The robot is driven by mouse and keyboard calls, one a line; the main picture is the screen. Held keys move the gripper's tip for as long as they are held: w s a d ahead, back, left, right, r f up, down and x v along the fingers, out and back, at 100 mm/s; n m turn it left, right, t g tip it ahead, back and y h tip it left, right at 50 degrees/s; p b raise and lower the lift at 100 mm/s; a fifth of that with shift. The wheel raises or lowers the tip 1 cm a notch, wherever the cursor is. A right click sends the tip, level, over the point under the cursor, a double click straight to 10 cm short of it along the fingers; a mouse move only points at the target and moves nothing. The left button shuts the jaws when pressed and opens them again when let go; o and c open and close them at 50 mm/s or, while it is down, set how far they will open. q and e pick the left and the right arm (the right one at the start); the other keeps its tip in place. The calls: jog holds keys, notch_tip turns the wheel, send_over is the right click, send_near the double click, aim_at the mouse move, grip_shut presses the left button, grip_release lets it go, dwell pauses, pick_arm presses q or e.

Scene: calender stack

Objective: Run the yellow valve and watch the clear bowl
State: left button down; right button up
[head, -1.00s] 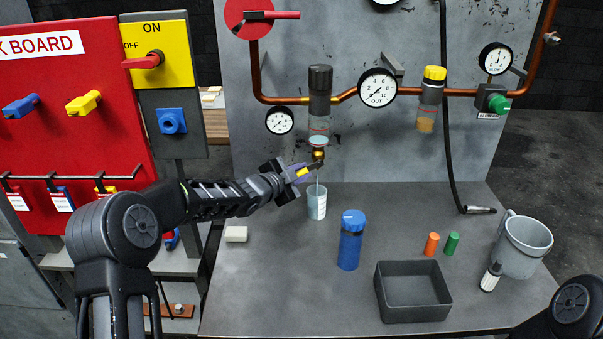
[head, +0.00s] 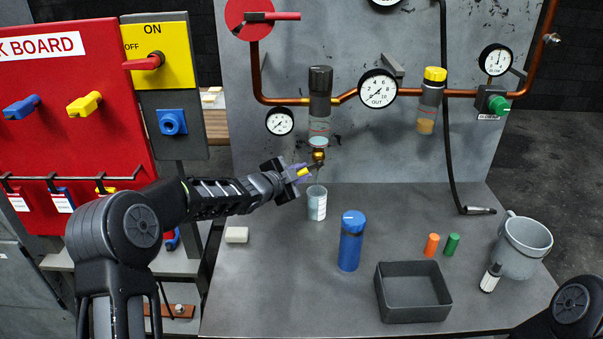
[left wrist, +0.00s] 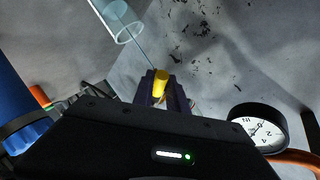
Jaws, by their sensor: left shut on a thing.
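The clear bowl (head: 319,127) hangs under a black-topped filter on the copper pipe, with a brass drain fitting (head: 318,156) below. My left gripper (head: 306,172) is shut on the yellow valve (head: 303,172) just below and left of that fitting. The left wrist view shows the yellow valve (left wrist: 161,83) between my fingertips. A clear beaker (head: 317,204) stands on the bench under the fitting. In the left wrist view a thin pale line runs between the valve and the beaker (left wrist: 122,22). The liquid level in the bowl is too small to tell. My right gripper is out of view.
A blue bottle (head: 351,242), dark tray (head: 414,312), orange cylinder (head: 432,245), green cylinder (head: 452,244) and grey mug (head: 523,248) stand on the bench to the right. Gauges and pipes line the panel.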

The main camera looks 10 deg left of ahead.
pick_arm(q)
jog(key=shift+s+r+m+g+y+p, duration=0.1)
jog(key=shift+r+m+g+y+p, duration=0.5)
jog(key=shift+r+m+y+p, duration=0.15)
jog(key=shift+r+m+y, duration=0.15)
jog(key=shift+m+y, duration=0.2)
jog(key=shift+a+m+g+y, duration=0.1)
jog(key=shift+m+g+y, duration=0.2)
jog(key=shift+g+y, duration=0.1)
jog(key=c, duration=1.8)
grip_release()
jog(key=o, duration=0.4)
jog(key=shift+r, duration=0.15)
